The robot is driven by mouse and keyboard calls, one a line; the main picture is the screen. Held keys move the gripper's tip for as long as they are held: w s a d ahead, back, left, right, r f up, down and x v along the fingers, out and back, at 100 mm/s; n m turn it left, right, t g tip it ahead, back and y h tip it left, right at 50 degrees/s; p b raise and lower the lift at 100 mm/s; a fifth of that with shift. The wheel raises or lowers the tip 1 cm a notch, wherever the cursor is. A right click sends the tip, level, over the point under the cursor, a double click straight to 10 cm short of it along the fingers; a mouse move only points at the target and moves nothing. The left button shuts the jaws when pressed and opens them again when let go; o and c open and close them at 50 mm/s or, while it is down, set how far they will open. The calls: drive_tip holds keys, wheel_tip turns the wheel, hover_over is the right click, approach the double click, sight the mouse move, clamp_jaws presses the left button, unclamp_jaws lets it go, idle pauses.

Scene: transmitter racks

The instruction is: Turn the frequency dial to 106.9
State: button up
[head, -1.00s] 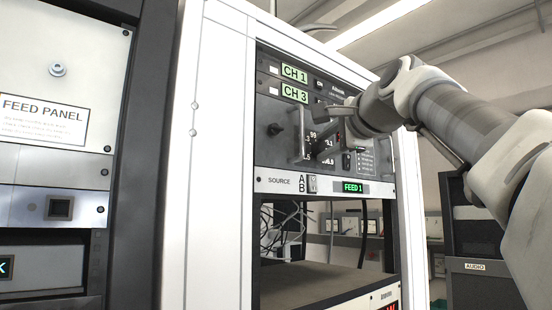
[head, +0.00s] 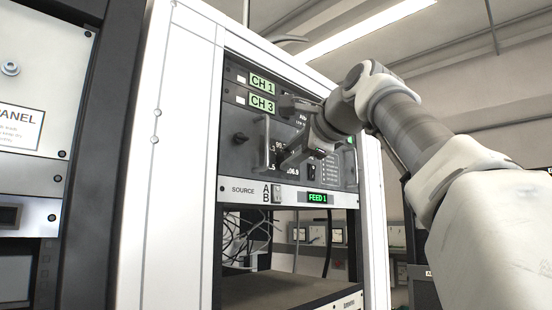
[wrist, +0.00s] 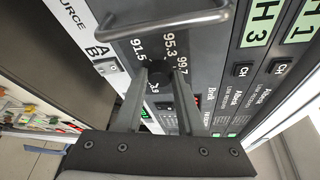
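The frequency dial (wrist: 158,75) shows in the wrist view as a dark round knob on a grey panel, with printed numbers such as 91.5 and 95.3 around it. My gripper (wrist: 159,80) has its two fingers apart on either side of the knob; a narrow gap seems to show, but contact is hard to judge. In the head view my gripper (head: 300,130) is at the front of the tuner panel (head: 237,155) and hides the dial. The label 106.9 is readable just below it. Where the dial points cannot be made out.
Metal handles (head: 266,143) stick out from the panel close to my gripper; one also shows in the wrist view (wrist: 170,20). Below are a SOURCE A/B switch (head: 277,194) and a green FEED 1 display (head: 317,198). An open bay with wires lies underneath.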

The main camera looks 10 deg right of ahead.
drive_tip(key=o, duration=0.4)
drive_tip(key=shift+o, duration=0.2)
drive_tip(key=shift+s, duration=0.1)
drive_tip(key=b+v, duration=0.1)
drive_tip(key=v, duration=1.6)
drive_tip(key=shift+r, duration=0.1)
